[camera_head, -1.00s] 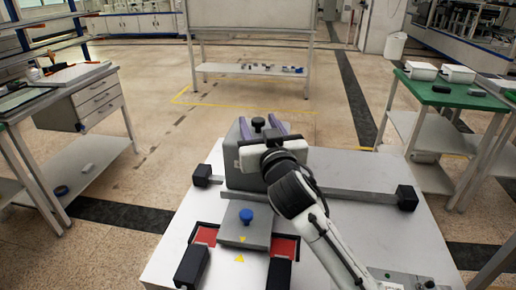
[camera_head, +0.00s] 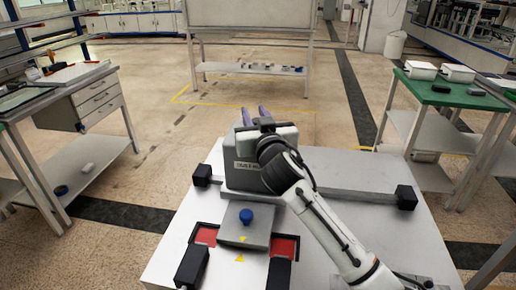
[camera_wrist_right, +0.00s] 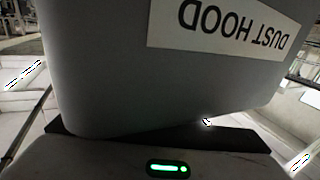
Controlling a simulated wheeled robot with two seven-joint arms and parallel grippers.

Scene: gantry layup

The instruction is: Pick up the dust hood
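The dust hood (camera_head: 241,174) is a grey box standing on the white table, with a label on its near face. In the right wrist view the hood (camera_wrist_right: 150,85) fills most of the picture, and its label reads upside down. My right gripper (camera_head: 256,116) is at the top of the hood, its two pale purple fingers pointing away. They are close together with a small gap, shut on the hood's black top knob, which is mostly hidden. The fingers are out of the right wrist view. The hood's base still rests on the table. My left gripper is not in view.
A grey block with a blue knob (camera_head: 246,216) sits in front of the hood, between red patches (camera_head: 284,247) and black blocks (camera_head: 192,266). A grey rail (camera_head: 350,195) with black end blocks crosses the table (camera_head: 335,230). The table's right side is partly covered by my arm.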

